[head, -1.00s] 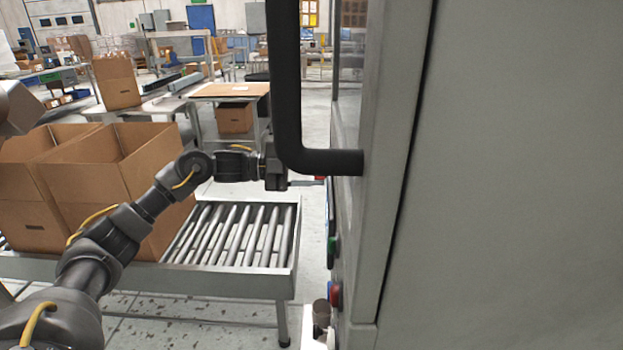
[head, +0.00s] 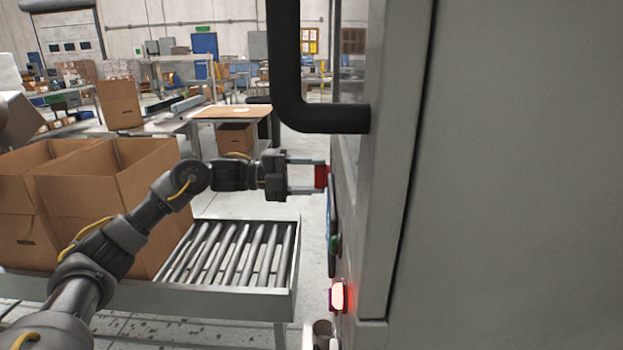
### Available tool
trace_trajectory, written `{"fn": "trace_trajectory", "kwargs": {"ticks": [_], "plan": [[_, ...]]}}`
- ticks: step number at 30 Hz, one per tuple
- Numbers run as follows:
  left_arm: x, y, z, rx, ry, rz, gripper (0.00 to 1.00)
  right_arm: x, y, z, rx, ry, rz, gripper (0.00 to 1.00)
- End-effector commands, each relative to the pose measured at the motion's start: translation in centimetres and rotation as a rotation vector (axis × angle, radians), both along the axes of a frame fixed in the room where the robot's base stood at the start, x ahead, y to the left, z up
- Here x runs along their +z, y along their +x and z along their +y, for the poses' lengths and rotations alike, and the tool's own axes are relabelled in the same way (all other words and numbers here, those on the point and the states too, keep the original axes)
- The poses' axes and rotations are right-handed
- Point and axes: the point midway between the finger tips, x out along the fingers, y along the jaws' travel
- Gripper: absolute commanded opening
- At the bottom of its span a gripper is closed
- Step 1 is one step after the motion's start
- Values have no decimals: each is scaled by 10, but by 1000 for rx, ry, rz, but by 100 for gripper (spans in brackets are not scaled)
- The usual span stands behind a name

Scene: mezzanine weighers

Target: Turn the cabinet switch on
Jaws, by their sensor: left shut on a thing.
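The grey cabinet (head: 500,180) fills the right of the head view, and its front face shows only at a steep slant. A red switch handle (head: 321,176) sticks out from that face. My left gripper (head: 318,176) reaches it from the left and is shut on it, one finger above and one below. Below it a red lamp (head: 338,296) glows brightly. A green button (head: 336,243) sits between them, nearly edge-on. My right gripper is not in view.
A thick black door handle (head: 287,70) stands out from the cabinet just above my left gripper. A roller conveyor (head: 200,302) with open cardboard boxes (head: 110,195) lies to the left. Tables stand behind.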

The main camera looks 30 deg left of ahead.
Motion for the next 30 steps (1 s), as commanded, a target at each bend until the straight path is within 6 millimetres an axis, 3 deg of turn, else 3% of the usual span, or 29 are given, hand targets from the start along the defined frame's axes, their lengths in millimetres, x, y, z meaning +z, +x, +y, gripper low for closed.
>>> {"fn": "trace_trajectory", "kwargs": {"ticks": [10, 11, 16, 25, 30], "plan": [[-1, 0, 0, -1, 4, -3, 30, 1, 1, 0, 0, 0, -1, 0], [-1, 0, 0, -1, 4, -3, 54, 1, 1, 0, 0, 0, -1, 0], [-1, 0, 0, -1, 2, -2, 75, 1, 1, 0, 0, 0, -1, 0], [-1, -1, 2, 0, 2, -2, 75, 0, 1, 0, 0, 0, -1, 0], [-2, -9, 21, 3, 3, -2, 75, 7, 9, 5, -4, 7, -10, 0]]}}
